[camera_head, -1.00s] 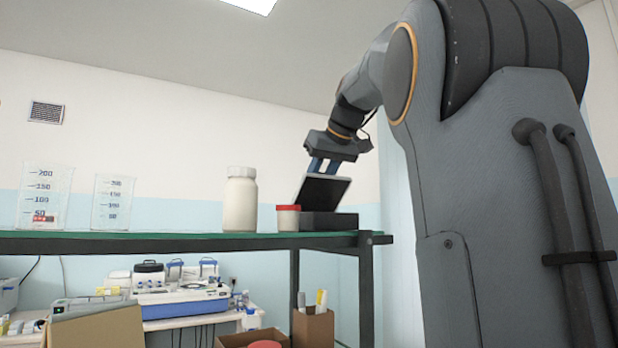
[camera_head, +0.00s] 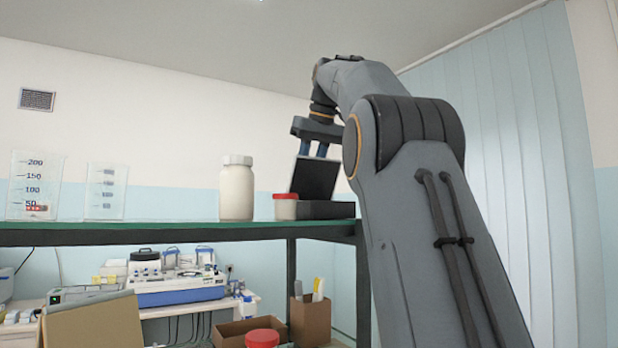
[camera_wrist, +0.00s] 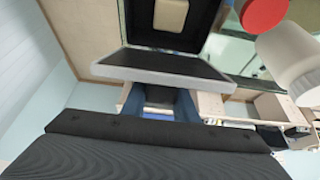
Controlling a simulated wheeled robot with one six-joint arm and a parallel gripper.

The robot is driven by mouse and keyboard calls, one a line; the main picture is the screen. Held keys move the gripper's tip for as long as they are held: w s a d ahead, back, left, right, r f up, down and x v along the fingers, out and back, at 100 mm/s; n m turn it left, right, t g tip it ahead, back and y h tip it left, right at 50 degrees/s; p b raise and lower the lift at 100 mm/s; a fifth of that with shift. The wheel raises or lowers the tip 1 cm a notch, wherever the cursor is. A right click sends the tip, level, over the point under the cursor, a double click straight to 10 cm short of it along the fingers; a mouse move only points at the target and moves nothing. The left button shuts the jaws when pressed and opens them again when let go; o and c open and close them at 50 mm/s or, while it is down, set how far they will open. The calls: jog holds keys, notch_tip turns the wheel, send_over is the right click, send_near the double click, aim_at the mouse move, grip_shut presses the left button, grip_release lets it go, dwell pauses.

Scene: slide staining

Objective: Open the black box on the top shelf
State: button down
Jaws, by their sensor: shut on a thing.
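The black box (camera_head: 326,210) stands at the right end of the green top shelf (camera_head: 170,232). Its lid (camera_head: 314,180) is raised, standing steeply and leaning a little back. My gripper (camera_head: 313,152) is above the lid, its blue fingers shut on the lid's upper edge. In the wrist view the lid (camera_wrist: 175,65) crosses in front of my blue fingers (camera_wrist: 160,100). Past it, the dark box interior (camera_wrist: 200,18) shows a beige insert (camera_wrist: 170,14). The exact finger contact is partly hidden by the lid.
A small red-capped jar (camera_head: 285,207) stands close to the box's left. A white bottle (camera_head: 237,190) and two glass beakers (camera_head: 37,185) stand farther left. Below are a bench with a blue-and-white machine (camera_head: 175,283) and cardboard boxes (camera_head: 312,318).

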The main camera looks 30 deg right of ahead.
jog(key=c, duration=1.4)
grip_release()
jog(key=shift+v, duration=2.5)
jog(key=s+b, duration=0.6)
jog(key=s, duration=0.6)
jog(key=shift+d, duration=0.15)
jog(key=shift+s, duration=0.1)
